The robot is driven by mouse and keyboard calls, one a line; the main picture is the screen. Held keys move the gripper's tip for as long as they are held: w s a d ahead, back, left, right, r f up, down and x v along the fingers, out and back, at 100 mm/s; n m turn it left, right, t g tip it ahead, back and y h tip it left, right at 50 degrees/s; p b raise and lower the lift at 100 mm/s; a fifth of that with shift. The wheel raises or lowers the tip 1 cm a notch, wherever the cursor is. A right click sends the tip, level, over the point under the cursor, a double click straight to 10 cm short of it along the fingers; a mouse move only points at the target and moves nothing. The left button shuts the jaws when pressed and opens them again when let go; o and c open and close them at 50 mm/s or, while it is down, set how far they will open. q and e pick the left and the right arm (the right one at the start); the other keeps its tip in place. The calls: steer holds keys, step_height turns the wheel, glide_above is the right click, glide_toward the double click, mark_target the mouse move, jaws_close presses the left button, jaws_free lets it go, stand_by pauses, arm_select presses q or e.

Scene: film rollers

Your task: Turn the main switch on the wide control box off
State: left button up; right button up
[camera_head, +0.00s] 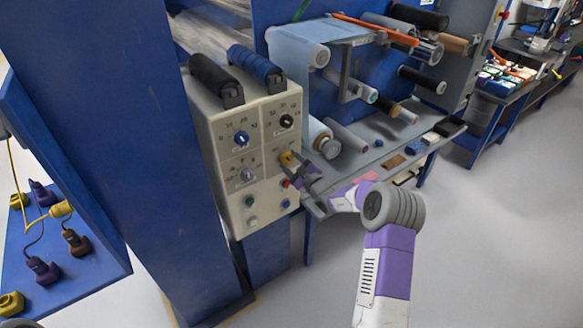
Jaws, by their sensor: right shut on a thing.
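The beige control box (228,195) is fixed to the blue machine in the middle left, its front facing right and toward me. On the right side of its front is the main switch (286,157), a small yellow and dark knob. My right gripper (293,164) reaches in from the lower right and is shut on the main switch. The fingers partly hide the knob, and its exact angle cannot be told. My left gripper is not in view.
A shelf (375,146) with rollers stands behind my arm. The grey floor (490,230) at right is clear.

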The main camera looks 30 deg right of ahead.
steer(key=shift+f+n+b, duration=0.1)
steer(key=shift+n+b, duration=0.35)
steer(key=shift+n, duration=0.15)
steer(key=o, duration=1.1)
steer(key=shift+c, duration=0.2)
steer(key=s+p, duration=0.1)
steer(key=s, duration=0.6)
steer(key=shift+s+d, duration=0.3)
steer(key=shift+d, duration=0.05)
